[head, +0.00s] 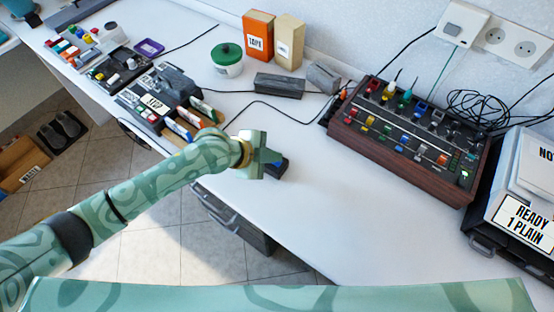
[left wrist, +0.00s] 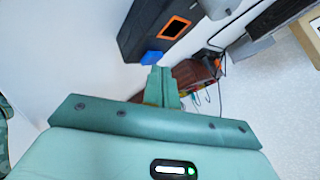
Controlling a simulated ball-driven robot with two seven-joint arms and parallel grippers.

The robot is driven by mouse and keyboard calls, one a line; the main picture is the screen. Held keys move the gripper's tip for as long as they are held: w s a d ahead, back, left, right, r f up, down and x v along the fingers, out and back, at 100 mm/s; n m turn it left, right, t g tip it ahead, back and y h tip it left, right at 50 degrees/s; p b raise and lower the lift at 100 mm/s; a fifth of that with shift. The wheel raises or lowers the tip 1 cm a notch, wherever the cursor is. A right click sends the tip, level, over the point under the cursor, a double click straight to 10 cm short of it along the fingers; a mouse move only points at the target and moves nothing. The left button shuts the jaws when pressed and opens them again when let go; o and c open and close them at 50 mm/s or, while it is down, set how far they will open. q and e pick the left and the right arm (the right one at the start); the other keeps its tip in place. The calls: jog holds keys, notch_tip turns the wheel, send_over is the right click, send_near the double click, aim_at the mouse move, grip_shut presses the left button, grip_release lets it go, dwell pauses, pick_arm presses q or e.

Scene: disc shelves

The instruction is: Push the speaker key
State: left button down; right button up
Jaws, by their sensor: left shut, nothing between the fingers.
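A small dark box (head: 281,168) with a blue key (head: 277,163) lies on the white desk, partly hidden by my left gripper (head: 268,156). In the left wrist view the dark box (left wrist: 150,30) shows an orange-framed window, and the blue key (left wrist: 152,58) sticks out at its near end. No label is readable, so I cannot tell for sure that this is the speaker key. My left gripper (left wrist: 161,78) is shut and empty, its fingertips close to the blue key. I cannot tell whether they touch. My right gripper is not in view.
A wooden-sided mixer (head: 408,140) with coloured knobs stands at the right, with a cable tangle (head: 480,105) behind. A tape machine (head: 155,100) is at the left. The front desk is clear.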

pick_arm(q)
jog(key=shift+f, duration=0.25)
dwell(0.5)
jog(key=shift+r, duration=0.1)
jog(key=shift+r+p, duration=0.55)
jog(key=shift+r, duration=0.1)
notch_tip(320, 180, up, 6)
jog(key=p, duration=0.5)
